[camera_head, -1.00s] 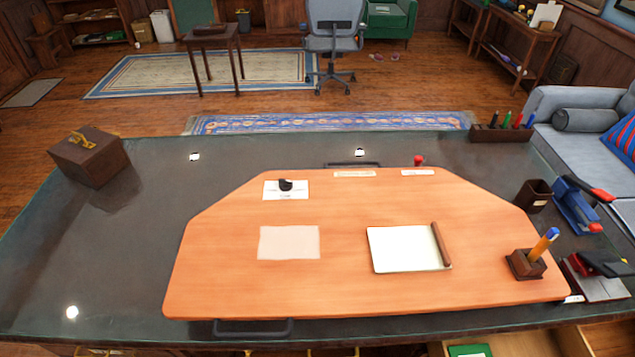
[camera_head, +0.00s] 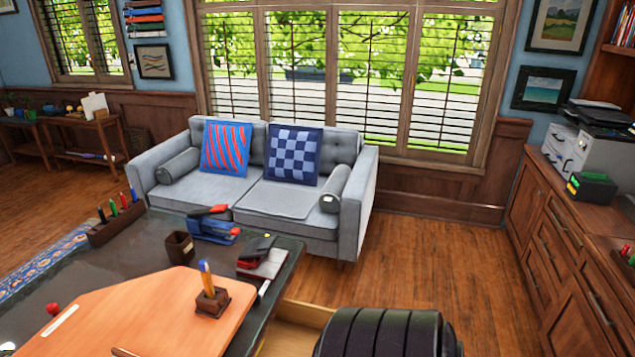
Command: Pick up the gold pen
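I cannot make out a pen that is clearly gold. A small brown wooden holder (camera_head: 212,303) stands on the orange-brown desk board (camera_head: 150,315), with a yellow-orange and blue pen (camera_head: 205,275) upright in it. A dark pen rack (camera_head: 117,222) at the desk's far left holds several pens with green, red and dark parts. Neither of my grippers is in view.
An empty-looking dark cup (camera_head: 180,246), a blue stapler (camera_head: 214,228) and a red-and-black item (camera_head: 262,258) sit near the desk edge. An open drawer (camera_head: 290,335) and a black ribbed chair back (camera_head: 380,333) are at the front. Wood floor (camera_head: 420,250) lies clear beyond.

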